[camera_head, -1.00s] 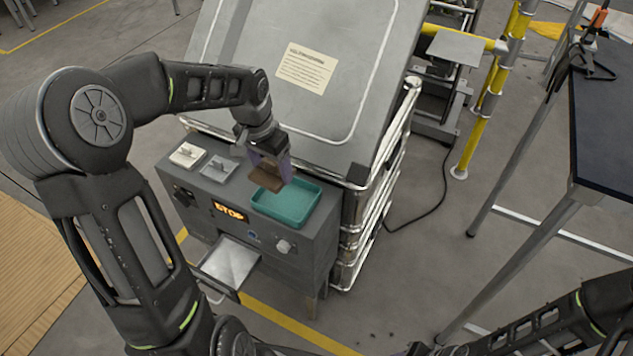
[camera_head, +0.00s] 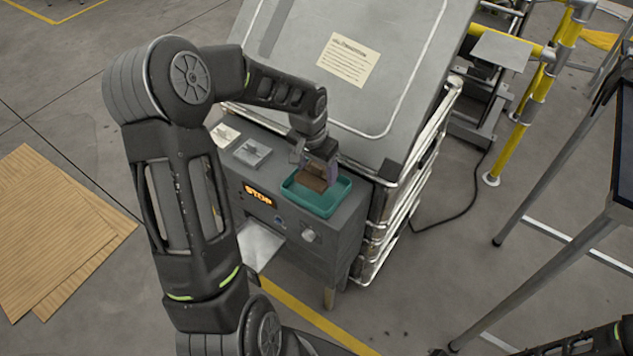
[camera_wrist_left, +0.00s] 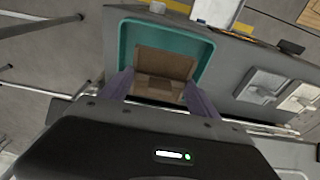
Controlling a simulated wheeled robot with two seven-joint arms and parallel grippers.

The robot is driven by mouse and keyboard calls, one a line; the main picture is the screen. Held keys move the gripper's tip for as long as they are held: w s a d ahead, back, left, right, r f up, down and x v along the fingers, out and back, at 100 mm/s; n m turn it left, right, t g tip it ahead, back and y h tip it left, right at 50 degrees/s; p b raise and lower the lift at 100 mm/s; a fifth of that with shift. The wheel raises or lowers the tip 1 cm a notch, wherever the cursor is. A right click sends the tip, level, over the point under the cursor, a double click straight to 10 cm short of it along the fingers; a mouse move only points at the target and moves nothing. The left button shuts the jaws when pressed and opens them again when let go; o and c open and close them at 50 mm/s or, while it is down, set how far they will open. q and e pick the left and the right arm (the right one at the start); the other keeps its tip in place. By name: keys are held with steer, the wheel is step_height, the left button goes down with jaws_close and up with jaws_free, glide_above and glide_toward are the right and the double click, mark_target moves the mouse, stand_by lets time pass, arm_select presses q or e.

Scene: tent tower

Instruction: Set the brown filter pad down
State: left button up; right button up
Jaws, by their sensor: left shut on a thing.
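The brown filter pad (camera_head: 313,180) is between the fingers of my left gripper (camera_head: 320,172), which is shut on it. It is over the teal tray (camera_head: 330,208) on top of the grey machine. In the left wrist view the pad (camera_wrist_left: 165,63) shows between the two purple-grey fingers, inside the outline of the teal tray (camera_wrist_left: 124,47). I cannot tell whether the pad touches the tray floor. My right gripper is not in view.
The grey machine (camera_head: 335,250) has a lit STOP display (camera_head: 258,195) and two metal plates left of the tray. A large tilted grey panel (camera_head: 380,40) stands right behind. A yellow post (camera_head: 515,125) and dark table (camera_head: 626,140) are on the right.

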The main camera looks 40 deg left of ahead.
mark_target(316, 182)
arm_select(q)
steer(key=shift+f, duration=0.55)
steer(key=shift+f, duration=0.1)
steer(key=shift+f, duration=1.8)
steer(key=shift+f, duration=0.2)
steer(key=o, duration=1.4)
steer(key=shift+r, duration=0.1)
steer(key=shift+c, duration=0.2)
steer(key=r, duration=0.4)
steer(key=s+r, duration=0.1)
steer(key=r, duration=0.7)
steer(key=shift+s+r, duration=0.1)
steer(key=shift+s, duration=0.3)
